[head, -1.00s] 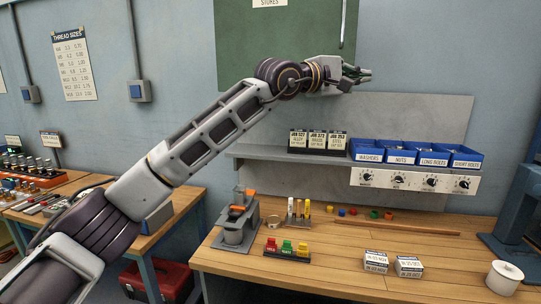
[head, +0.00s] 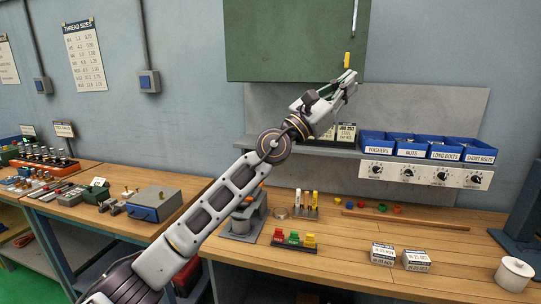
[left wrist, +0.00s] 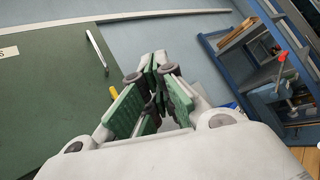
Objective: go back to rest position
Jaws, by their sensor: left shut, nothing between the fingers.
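My left gripper (head: 346,80) is raised in front of the wall, by the lower right edge of a green cabinet (head: 290,45). Its fingers are shut with nothing held, and they point up and to the right. In the left wrist view the green-padded fingers (left wrist: 152,90) show close together. A small yellow piece (head: 347,60) shows just above the fingertips in the head view, against the cabinet; I cannot tell whether they touch. The forearm crosses the view from bottom left and hides part of the shelf and bench. My right gripper is not in view.
A wall shelf (head: 345,151) with job cards and blue bins (head: 411,146) is just below the gripper. The wooden bench (head: 340,244) holds a grey fixture, colored blocks, small boxes (head: 416,261) and a white pot (head: 514,274). The upper right wall is clear.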

